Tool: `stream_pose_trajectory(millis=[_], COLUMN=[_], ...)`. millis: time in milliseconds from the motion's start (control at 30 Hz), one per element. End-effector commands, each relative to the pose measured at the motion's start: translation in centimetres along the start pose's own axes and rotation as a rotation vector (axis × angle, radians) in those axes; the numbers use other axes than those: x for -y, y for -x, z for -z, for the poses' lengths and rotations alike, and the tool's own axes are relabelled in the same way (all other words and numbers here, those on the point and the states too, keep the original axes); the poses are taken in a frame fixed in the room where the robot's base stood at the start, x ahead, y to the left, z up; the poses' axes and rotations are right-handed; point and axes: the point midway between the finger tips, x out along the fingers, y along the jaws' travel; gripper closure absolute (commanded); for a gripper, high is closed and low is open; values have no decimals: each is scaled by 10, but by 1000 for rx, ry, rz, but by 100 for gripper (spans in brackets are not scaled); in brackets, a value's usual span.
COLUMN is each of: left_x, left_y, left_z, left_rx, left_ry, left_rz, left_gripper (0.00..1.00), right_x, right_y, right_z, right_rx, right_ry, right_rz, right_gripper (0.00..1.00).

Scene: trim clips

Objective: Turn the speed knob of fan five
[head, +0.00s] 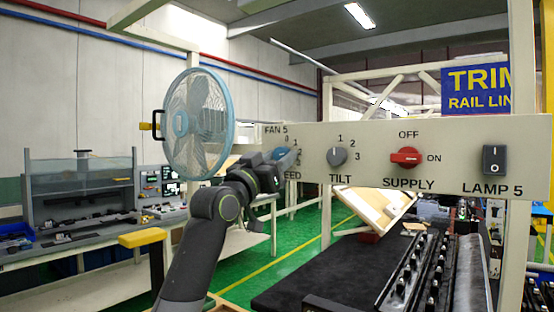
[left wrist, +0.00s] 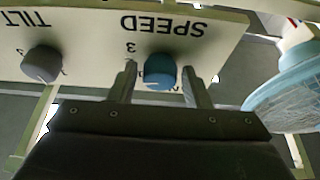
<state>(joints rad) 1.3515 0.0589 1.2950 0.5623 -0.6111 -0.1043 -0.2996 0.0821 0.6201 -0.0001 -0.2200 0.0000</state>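The blue speed knob (head: 286,154) sits on the cream panel (head: 370,140) under the FAN 5 label, partly hidden by my left gripper (head: 274,166) in the head view. In the left wrist view the speed knob (left wrist: 160,70) is between the two fingers of my left gripper (left wrist: 158,82). The fingers are open, with a small gap visible on each side of the knob. The knob's pointer is not clear. The blue fan (head: 200,122) stands left of the panel; it also shows in the left wrist view (left wrist: 290,90). My right gripper is not in view.
The grey tilt knob (head: 337,156) is right of the speed knob. Further right are the red supply switch (head: 407,157) and the black lamp switch (head: 494,159). A dark conveyor (head: 345,270) lies below the panel. A workbench (head: 90,250) is at the left.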

Motion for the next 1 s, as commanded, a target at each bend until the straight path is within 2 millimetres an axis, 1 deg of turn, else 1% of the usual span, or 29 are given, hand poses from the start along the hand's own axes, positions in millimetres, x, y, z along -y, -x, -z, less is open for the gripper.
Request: stream_pose_trajectory(millis=[33,233,367,567,767,1000], left_x=[0,0,0,-1,-2,-3], left_y=[0,0,0,0,-1,-2], left_z=[0,0,0,1,3,5], left_rx=[0,0,0,0,1,2], left_ry=[0,0,5,53,168,347], left_rz=[0,0,2,21,68,143], left_gripper=[63,89,89,89,89,89], right_x=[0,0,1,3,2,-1], right_y=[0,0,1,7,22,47], right_z=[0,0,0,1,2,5], right_rx=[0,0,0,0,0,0], right_ry=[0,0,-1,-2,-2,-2], right_rz=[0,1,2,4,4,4], right_gripper=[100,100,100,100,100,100])
